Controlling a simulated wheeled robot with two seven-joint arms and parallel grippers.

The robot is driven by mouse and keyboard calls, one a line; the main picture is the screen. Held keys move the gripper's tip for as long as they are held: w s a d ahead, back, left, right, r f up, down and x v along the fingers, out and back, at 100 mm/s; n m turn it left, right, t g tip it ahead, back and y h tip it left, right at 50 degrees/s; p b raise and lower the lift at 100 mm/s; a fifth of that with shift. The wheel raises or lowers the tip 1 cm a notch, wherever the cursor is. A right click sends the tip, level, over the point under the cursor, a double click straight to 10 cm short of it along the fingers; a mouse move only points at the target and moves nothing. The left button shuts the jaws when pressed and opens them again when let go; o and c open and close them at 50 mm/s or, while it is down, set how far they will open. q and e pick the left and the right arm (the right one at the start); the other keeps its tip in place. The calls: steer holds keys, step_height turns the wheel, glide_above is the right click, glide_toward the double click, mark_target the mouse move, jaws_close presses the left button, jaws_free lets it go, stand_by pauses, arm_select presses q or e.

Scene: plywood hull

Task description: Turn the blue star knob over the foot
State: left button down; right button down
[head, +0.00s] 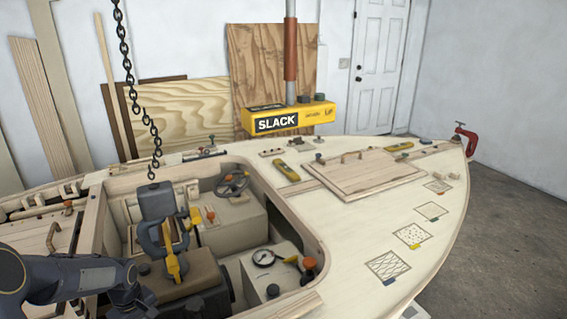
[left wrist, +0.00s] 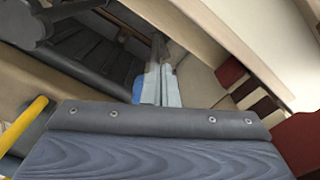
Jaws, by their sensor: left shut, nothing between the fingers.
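My left arm comes in from the left in the head view and reaches low into the open cockpit. Its gripper cannot be made out there. In the left wrist view my left gripper (left wrist: 162,84) shows as two pale fingers side by side, shut and empty. A small bright blue patch (left wrist: 138,89) shows just left of the fingers. It may be part of the blue star knob, but its shape is hidden and I cannot tell whether they touch. I cannot make out the star knob or the foot in the head view. My right gripper is not in view.
A dark hoist hook block (head: 157,201) with a yellow latch hangs on a chain (head: 147,120) over the cockpit. A gauge box (head: 270,275) and handwheel (head: 232,184) stand inside. A bolted blue-grey panel (left wrist: 150,155) fills the wrist foreground. A yellow SLACK box (head: 290,117) hangs behind.

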arm_select(q)
steer(key=shift+s+a, duration=0.25)
steer(key=shift+s+a+b, duration=0.1)
steer(key=shift+b, duration=0.2)
stand_by(0.4)
step_height(320, 180, up, 6)
steer(key=p, duration=0.3)
steer(key=shift+s+d+p, duration=0.2)
steer(key=shift+s+p, duration=0.1)
steer(key=shift+s, duration=0.05)
steer(key=shift+w, duration=0.1)
